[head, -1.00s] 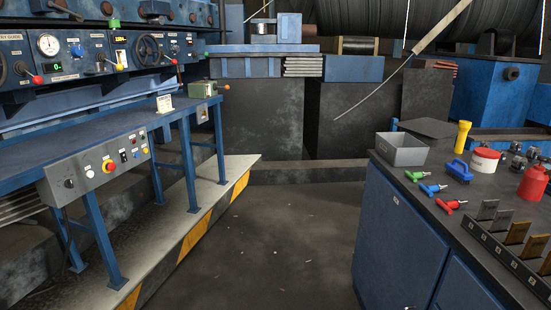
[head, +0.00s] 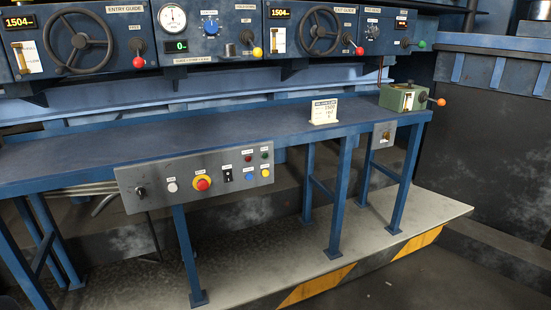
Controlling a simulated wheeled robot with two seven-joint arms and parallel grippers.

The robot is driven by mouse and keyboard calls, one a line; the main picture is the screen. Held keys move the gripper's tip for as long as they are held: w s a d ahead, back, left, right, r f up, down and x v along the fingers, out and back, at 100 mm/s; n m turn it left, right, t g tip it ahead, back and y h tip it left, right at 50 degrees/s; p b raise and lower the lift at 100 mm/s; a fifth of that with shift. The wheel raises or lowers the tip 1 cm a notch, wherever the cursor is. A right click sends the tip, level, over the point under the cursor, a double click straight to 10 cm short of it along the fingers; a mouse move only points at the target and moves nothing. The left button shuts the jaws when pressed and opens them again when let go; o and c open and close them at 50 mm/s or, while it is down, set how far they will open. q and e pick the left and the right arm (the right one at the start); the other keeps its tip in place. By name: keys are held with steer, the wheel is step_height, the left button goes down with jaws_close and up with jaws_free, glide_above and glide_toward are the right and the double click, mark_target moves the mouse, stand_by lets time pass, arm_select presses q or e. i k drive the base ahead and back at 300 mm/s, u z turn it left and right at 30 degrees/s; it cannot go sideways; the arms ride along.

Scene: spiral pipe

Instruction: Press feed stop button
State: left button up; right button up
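A grey control panel (head: 205,198) is mounted on the front edge of the blue bench. From left to right it has a dark rotary switch (head: 140,193), a white button (head: 172,187), a red mushroom button on a yellow ring (head: 202,183) and a black rocker switch (head: 227,175). At its right end are small red (head: 248,158), green (head: 264,156), blue (head: 249,174) and yellow (head: 265,173) round buttons or lamps. The small labels are too blurred to read, so I cannot tell which one is feed stop. Neither gripper is in view.
Above is a gauge console (head: 200,65) with handwheels and coloured knobs. A pale platform (head: 330,235) with a striped edge lies below. Floor at lower right is open.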

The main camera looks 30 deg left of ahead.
mark_target(202, 185)
steer(key=u, duration=1.05)
steer(key=i, duration=1.2)
steer(key=u, duration=0.9)
steer(key=k, duration=0.35)
steer(key=z, duration=0.45)
steer(key=i, duration=0.5)
